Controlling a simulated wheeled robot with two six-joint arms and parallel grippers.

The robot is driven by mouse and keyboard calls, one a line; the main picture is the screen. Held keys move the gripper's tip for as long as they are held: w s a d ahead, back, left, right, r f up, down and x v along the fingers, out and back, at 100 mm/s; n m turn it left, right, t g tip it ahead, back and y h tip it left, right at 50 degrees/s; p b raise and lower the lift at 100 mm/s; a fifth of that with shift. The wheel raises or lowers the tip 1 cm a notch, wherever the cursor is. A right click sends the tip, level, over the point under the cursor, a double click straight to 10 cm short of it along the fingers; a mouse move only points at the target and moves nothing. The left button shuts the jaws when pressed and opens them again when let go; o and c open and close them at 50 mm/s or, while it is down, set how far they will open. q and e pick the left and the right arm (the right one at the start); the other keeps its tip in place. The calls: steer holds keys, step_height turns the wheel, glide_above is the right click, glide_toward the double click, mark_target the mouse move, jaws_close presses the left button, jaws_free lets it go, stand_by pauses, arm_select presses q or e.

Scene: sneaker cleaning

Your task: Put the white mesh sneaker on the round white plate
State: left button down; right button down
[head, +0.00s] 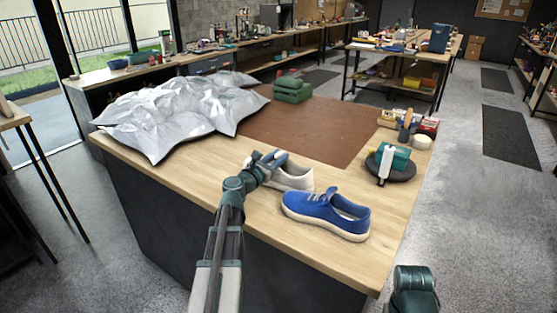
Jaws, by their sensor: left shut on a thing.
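The white mesh sneaker (295,178) is at the front middle of the wooden workbench, partly hidden behind my left gripper. My left gripper (268,160) is shut on the sneaker at its left end; I cannot tell whether the sneaker touches the bench. A blue sneaker (325,213) with a white sole stands close in front and to the right. I cannot make out a round white plate; a small round white thing (421,142) sits at the bench's right edge. Part of my right arm shows at the bottom right, but its fingers are not in view.
A dark round stand (398,172) holds a teal item (400,157) and a white bottle (385,165). Crumpled silvery bags (180,110) cover the back left. A brown mat (310,129) lies mostly clear, with a green stack (292,90) behind it. Brushes and small boxes (387,117) stand at the right.

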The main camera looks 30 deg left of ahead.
arm_select(q)
steer(key=shift+f, duration=0.1)
steer(key=c, duration=0.6)
jaws_free()
steer(key=s, duration=1.2)
steer(key=shift+a, duration=0.45)
